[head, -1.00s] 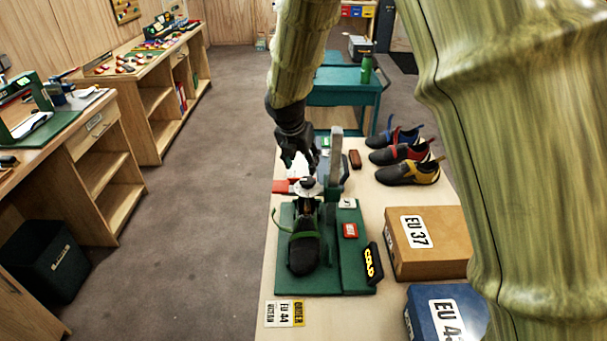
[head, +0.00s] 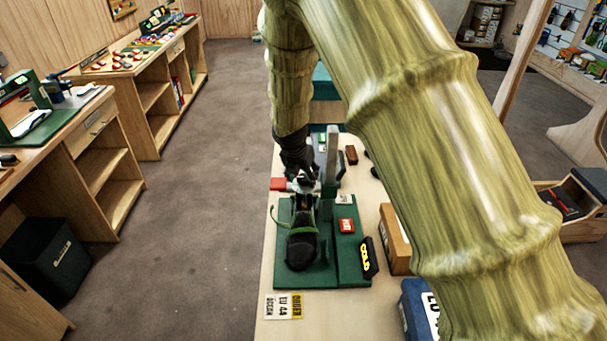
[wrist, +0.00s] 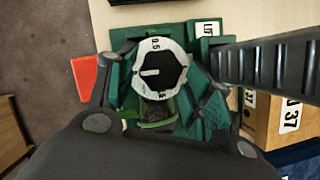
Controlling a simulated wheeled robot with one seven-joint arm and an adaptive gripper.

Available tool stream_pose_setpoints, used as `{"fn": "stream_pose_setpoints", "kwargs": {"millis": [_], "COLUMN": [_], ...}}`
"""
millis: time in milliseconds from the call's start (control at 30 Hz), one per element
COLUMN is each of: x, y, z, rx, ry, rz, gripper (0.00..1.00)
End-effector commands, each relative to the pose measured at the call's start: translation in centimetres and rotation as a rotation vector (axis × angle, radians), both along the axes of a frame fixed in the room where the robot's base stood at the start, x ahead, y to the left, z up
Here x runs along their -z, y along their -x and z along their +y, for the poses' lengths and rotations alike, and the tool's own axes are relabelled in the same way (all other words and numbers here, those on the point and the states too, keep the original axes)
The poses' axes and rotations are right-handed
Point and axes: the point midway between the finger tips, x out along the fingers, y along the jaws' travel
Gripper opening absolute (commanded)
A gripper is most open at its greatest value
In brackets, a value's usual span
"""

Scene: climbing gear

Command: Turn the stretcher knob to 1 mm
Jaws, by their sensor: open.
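The stretcher knob (wrist: 161,72) is a black hexagonal knob on a white dial ring (wrist: 178,47) in the wrist view. Its white pointer line points left. The dial reads 0.5 at the top; a partly hidden mark shows at the bottom and other marks are not readable. My gripper (wrist: 160,66) is open, with one finger left and one right of the knob; contact cannot be told. In the head view my gripper (head: 303,181) is right over the dial, hiding most of it. A dark shoe (head: 302,248) with green trim sits on the green stretcher base (head: 346,276) below the knob.
A grey upright post (head: 332,160) stands close to the right of my gripper. A red piece (head: 278,184) lies at left. A black sign (head: 369,257), a brown box (head: 394,240) and a blue box (head: 415,310) stand to the right. An order card (head: 283,306) lies in front.

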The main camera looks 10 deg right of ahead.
Motion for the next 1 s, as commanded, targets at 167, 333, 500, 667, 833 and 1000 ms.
{"fn": "stream_pose_setpoints", "kwargs": {"millis": [167, 333, 500, 667, 833, 1000], "x": [0.66, 0.84, 0.82, 0.81, 0.82, 0.82], "y": [-0.20, -0.25, -0.25, -0.26, -0.25, -0.29], "z": [-0.22, -0.24, -0.23, -0.22, -0.22, -0.17], "rx": [0.001, 0.001, 0.000, 0.000, 0.003, 0.032], "ry": [0.000, 0.000, 0.001, 0.001, 0.001, 0.001], "rz": [0.000, 0.000, 0.001, 0.001, 0.001, 0.000], "gripper": [0.51, 0.51, 0.48, 0.18, 0.17, 0.17]}}
